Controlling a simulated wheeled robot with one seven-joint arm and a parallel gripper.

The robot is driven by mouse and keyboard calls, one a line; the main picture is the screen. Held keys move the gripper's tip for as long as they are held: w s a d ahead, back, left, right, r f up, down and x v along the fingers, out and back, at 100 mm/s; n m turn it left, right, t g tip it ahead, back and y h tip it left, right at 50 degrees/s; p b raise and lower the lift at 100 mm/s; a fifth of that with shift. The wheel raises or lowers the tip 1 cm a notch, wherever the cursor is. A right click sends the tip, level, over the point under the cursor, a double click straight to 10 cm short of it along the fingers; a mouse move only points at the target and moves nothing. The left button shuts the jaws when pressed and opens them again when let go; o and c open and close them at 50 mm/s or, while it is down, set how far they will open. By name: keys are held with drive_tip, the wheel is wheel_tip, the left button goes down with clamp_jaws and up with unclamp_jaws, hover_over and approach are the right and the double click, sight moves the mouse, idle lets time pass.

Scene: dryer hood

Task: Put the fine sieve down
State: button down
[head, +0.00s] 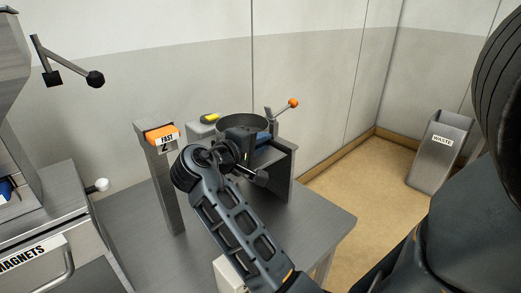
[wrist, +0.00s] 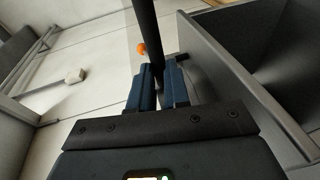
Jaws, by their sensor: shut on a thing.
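The fine sieve looks like a round, dark grey pan (head: 243,122) in the head view, at the grey metal stand on the bench. My gripper (wrist: 156,82) is shut, with its blue fingers on a dark, narrow part (wrist: 148,30) that I take to be the sieve's, seen edge-on. In the head view my arm and wrist cover the near side of the sieve. Whether the sieve touches the stand or hangs above it cannot be told.
An open grey box (wrist: 220,52) is close on the right in the wrist view. An orange-knobbed lever (head: 293,103) stands behind the sieve. A post with an orange top and FAST sign (head: 163,138) stands left. The bench (head: 315,225) is bare at front right; a waste bin (head: 437,155) stands beyond.

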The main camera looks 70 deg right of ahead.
drive_tip(key=shift+f, duration=1.05)
drive_tip(key=c, duration=1.1)
unclamp_jaws()
drive_tip(key=shift+f, duration=0.15)
drive_tip(key=shift+w+a, duration=0.1)
drive_tip(key=shift+a, duration=0.05)
drive_tip(key=b+v, duration=0.1)
drive_tip(key=v, duration=1)
drive_tip(key=shift+a, duration=0.4)
drive_tip(key=shift+w, duration=0.1)
